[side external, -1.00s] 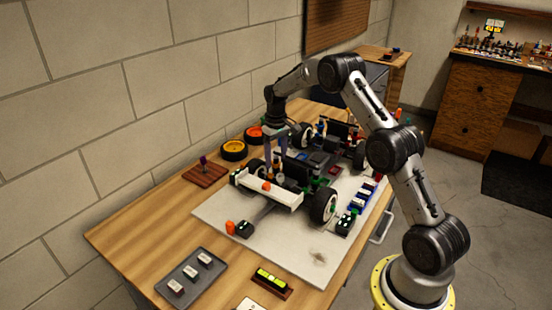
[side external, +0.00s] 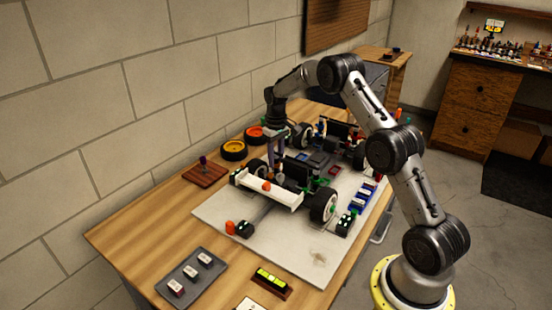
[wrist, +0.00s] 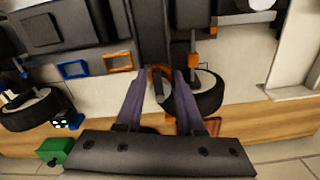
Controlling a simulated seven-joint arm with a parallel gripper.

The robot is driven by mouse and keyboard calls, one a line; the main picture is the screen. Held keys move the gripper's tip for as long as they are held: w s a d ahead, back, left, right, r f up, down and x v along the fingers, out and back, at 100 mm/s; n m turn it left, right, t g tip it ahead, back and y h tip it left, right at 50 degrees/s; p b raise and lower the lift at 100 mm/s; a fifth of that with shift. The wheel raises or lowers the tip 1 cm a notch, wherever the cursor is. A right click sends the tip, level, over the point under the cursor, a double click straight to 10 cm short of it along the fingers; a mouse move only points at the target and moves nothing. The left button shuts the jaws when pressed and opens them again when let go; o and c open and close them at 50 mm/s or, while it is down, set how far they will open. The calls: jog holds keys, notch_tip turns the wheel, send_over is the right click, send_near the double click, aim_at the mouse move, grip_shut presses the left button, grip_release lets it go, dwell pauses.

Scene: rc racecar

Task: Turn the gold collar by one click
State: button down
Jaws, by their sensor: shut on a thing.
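The racecar chassis (side external: 296,171) stands on the light mat in the side view, with a white front wing (side external: 269,190). My gripper (side external: 278,170) points down at the near-left part of the car, just behind the wing. In the wrist view, my gripper (wrist: 162,74) has its two purple-grey fingers on either side of a small orange-gold piece, which looks like the gold collar (wrist: 157,74). The fingers are closed against it, and they hide part of it. A black tyre (wrist: 207,94) is just right of the fingers. The collar is too small to make out in the side view.
Two orange-rimmed wheels (side external: 233,150) lie by the wall. A grey tray (side external: 192,277) with several blocks and a yellow-green level (side external: 272,280) are at the near edge. Several blue parts (side external: 362,196) lie right of the car. The near part of the mat (side external: 290,260) is mostly clear.

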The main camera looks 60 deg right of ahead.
jog(key=n, duration=0.4)
dwell(0.3)
jog(key=c, duration=0.5)
grip_release()
notch_tip(320, 180, up, 14)
jog(key=shift+f, duration=0.1)
